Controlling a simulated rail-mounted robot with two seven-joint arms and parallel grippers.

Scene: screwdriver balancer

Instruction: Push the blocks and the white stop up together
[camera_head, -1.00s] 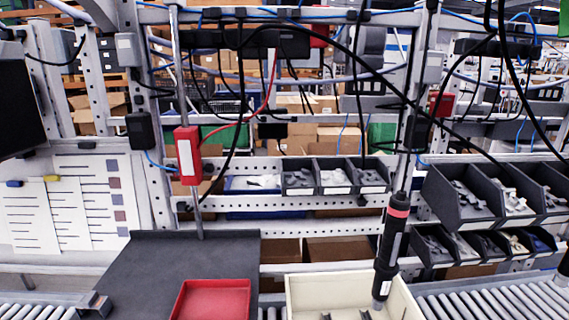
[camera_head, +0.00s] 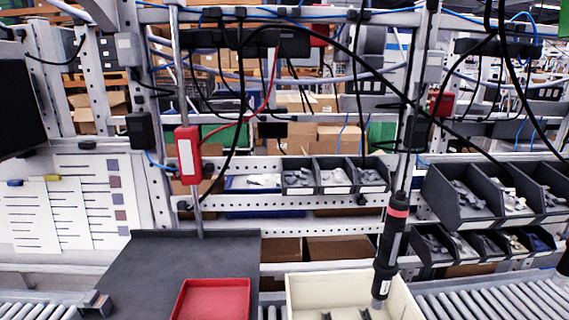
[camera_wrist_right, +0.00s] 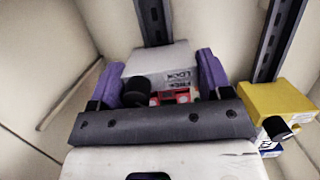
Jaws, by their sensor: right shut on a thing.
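In the right wrist view my right gripper (camera_wrist_right: 163,76) has two purple fingers, one on each side of a pale grey-white block (camera_wrist_right: 150,62) with printed lettering. I take this for the white stop; the gripper is shut on it. A black knob and a red part show on its near side. The block sits at a dark slotted rail (camera_wrist_right: 154,20). A yellow block (camera_wrist_right: 277,103) with a black knob, and a white and blue part beneath it, sits at a second dark rail (camera_wrist_right: 278,38) to the right. My left gripper is in no view.
The rails stand inside a cream bin (camera_wrist_right: 55,60), whose walls are close on the left. The head view shows this bin (camera_head: 295,285) low in the middle. A red tray (camera_head: 212,300) is left of it, and a black screwdriver (camera_head: 390,245) hangs over the bin.

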